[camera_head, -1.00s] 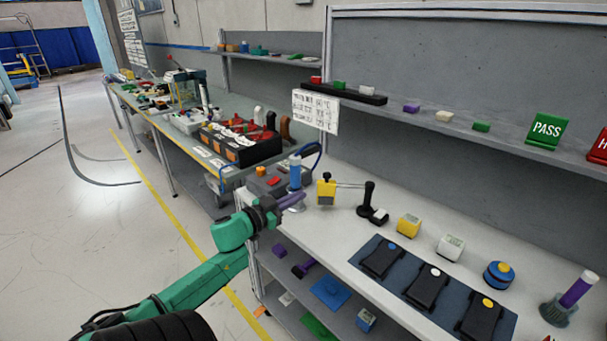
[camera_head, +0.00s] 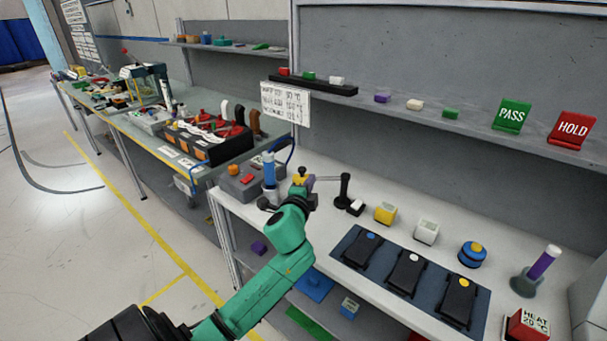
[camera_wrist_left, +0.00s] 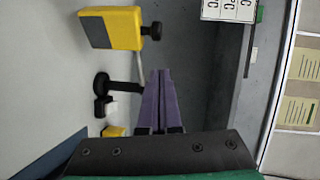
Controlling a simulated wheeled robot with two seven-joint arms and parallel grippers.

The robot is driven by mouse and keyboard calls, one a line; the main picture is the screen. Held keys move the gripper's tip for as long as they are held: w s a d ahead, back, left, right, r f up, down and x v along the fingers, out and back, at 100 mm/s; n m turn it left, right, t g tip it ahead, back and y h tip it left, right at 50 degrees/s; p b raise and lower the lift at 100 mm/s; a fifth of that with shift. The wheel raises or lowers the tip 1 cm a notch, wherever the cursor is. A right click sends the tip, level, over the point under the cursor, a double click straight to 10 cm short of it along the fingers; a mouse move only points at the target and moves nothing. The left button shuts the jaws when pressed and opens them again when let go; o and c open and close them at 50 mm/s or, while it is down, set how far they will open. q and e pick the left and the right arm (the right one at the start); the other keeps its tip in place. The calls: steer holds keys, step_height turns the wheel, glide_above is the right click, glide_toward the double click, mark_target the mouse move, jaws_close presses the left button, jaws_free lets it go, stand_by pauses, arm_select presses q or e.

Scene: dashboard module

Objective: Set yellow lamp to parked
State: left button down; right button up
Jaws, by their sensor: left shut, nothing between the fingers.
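The yellow lamp (camera_head: 299,173) is a yellow block with a black knob, on a thin rod from a black post (camera_head: 344,188) at the bench's far left end. In the head view its lower part is hidden behind my left arm. In the left wrist view the yellow block (camera_wrist_left: 112,28) shows at upper left, with the post's black base (camera_wrist_left: 103,84) below it. My left gripper (camera_wrist_left: 159,72) has purple fingers, shut and empty, beside the rod and apart from the yellow block in that view. I cannot tell whether it touches the rod. My right gripper is not in view.
A blue cylinder (camera_head: 269,170) and a grey box (camera_head: 240,183) stand left of the lamp. A yellow cube (camera_head: 385,213) and white cube (camera_head: 426,231) stand to its right. A dark mat (camera_head: 345,246) with several black pads lies in front. A shelf (camera_head: 470,126) runs behind.

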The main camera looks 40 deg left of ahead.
mark_target(303, 176)
arm_select(q)
steer(key=a, duration=0.1)
steer(key=w+a, duration=0.2)
steer(key=a, duration=0.1)
steer(key=shift+f+p, duration=0.35)
steer(key=shift+f, duration=0.05)
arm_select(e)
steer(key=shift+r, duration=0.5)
